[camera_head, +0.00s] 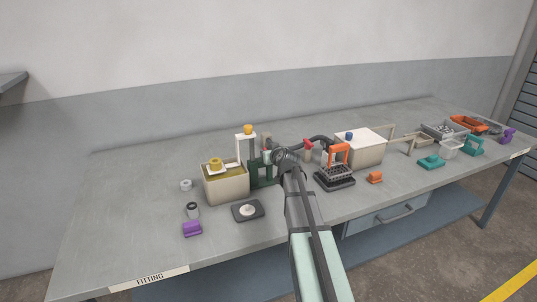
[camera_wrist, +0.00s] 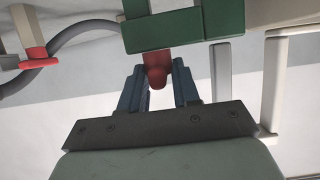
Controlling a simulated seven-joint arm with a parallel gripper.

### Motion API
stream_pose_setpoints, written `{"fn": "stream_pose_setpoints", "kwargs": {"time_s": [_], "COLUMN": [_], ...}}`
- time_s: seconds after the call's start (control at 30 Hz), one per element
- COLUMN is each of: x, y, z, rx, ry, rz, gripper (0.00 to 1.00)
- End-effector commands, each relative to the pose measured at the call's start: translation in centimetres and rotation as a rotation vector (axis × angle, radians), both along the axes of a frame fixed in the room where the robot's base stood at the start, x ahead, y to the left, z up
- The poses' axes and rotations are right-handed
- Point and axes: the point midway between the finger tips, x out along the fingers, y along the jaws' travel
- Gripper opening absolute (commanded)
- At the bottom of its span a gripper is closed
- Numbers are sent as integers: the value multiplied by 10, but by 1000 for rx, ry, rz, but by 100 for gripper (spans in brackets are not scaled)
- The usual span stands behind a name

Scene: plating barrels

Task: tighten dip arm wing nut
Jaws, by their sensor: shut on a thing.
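A dark red knob-like piece (camera_wrist: 156,77), which looks like the wing nut, sticks out from a green bracket (camera_wrist: 170,32) in the wrist view. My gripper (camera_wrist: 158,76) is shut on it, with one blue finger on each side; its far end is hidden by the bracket. In the head view my gripper (camera_head: 277,157) is at the green stand (camera_head: 262,172), right of a cream tank (camera_head: 226,187). A white upright arm (camera_head: 241,148) with an orange-yellow top (camera_head: 248,129) rises behind the tank. The wing nut cannot be made out there.
A red clip (camera_head: 308,143) on a grey cable is close to my gripper's right. Further right are a black rack with an orange handle (camera_head: 336,178) and a white-lidded box (camera_head: 360,147). A dark plate (camera_head: 248,211) lies in front of the tank.

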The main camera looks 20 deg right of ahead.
Motion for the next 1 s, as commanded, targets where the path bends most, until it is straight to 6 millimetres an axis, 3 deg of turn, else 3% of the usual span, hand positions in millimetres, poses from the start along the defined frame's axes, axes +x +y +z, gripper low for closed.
{"fn": "stream_pose_setpoints", "kwargs": {"time_s": [0.23, 0.27, 0.5, 0.77, 1.0], "x": [-1, -1, 0, -2, -27], "y": [0, 0, 0, 0, 1], "z": [-1, -1, 0, 1, 10], "rx": [0, 0, 0, 0, 0], "ry": [1, 1, 0, 0, -1], "rz": [0, 0, 1, 1, 1], "gripper": [1, 34, 56, 56, 56]}}
